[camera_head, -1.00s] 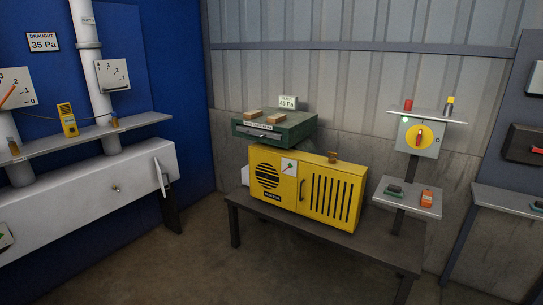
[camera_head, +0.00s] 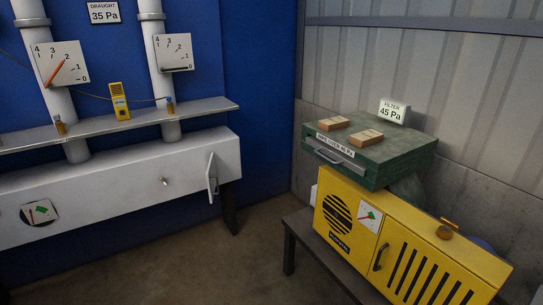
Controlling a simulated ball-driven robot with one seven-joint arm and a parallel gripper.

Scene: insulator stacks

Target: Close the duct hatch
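The duct looks to be the long white box (camera_head: 110,182) along the blue wall at left. A small white hatch panel (camera_head: 212,178) stands out from the front near its right end, so the hatch looks open. It is seen nearly edge-on, and the opening behind it cannot be made out. My gripper is not in view.
A shelf (camera_head: 140,118) with a yellow meter (camera_head: 119,101) runs above the duct. A yellow machine (camera_head: 400,240) and green filter box (camera_head: 370,150) stand on a dark bench (camera_head: 300,226) at right. Bare floor (camera_head: 190,265) lies in front of the duct.

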